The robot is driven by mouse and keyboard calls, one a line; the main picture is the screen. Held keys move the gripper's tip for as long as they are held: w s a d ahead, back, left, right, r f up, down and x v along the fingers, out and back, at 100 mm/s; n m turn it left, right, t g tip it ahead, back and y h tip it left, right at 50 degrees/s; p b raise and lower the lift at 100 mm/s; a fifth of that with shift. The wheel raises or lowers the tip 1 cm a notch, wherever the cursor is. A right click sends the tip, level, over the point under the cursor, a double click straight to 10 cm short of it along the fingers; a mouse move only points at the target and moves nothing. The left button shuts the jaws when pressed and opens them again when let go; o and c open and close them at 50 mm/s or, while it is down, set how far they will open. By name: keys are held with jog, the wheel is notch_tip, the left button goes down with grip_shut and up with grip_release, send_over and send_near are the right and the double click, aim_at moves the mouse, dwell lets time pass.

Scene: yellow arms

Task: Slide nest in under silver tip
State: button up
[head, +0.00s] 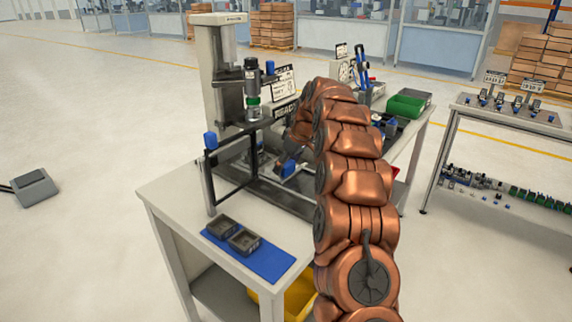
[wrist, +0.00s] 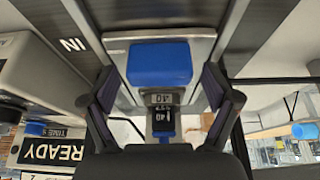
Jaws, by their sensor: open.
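A press (head: 216,80) stands on the workbench, with a vertical ram unit (head: 252,82) that has a green band and a silver lower end (head: 253,113). A blue block (wrist: 160,65), likely the nest's handle, sits on a silver plate (wrist: 118,48) in the wrist view. It also shows in the head view (head: 288,168), low in front of the press. My gripper (wrist: 160,88) is open, with one finger on each side of the block and gaps between. My arm hides part of the nest area.
A dark guard frame with blue-capped posts (head: 211,142) stands left of my gripper. A blue mat (head: 268,262) with two dark trays (head: 243,240) lies at the bench's front. A READY sign (wrist: 52,151) and an IN label (wrist: 73,44) are close by. A green bin (head: 406,106) is behind.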

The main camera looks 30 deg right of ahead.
jog(key=v, duration=1.2)
dwell(0.4)
jog(key=s+a+r+m+g+p, duration=0.1)
jog(key=s+a+r+g+p, duration=0.1)
jog(key=s+a, duration=0.75)
jog(key=s+a+r+m+g+p, duration=0.1)
jog(key=s+a+p, duration=0.1)
jog(key=s+a, duration=0.75)
jog(key=s+a+f+m+g+h+p, duration=0.1)
jog(key=s+f, duration=0.2)
jog(key=s, duration=1.2)
jog(key=s+a+f+m+g+h+p, duration=0.1)
jog(key=s+f, duration=0.3)
jog(key=s, duration=1.1)
jog(key=shift+a+f+m+g+p, duration=0.15)
jog(key=shift+a+m+g+p, duration=0.35)
jog(key=shift+m+p, duration=0.1)
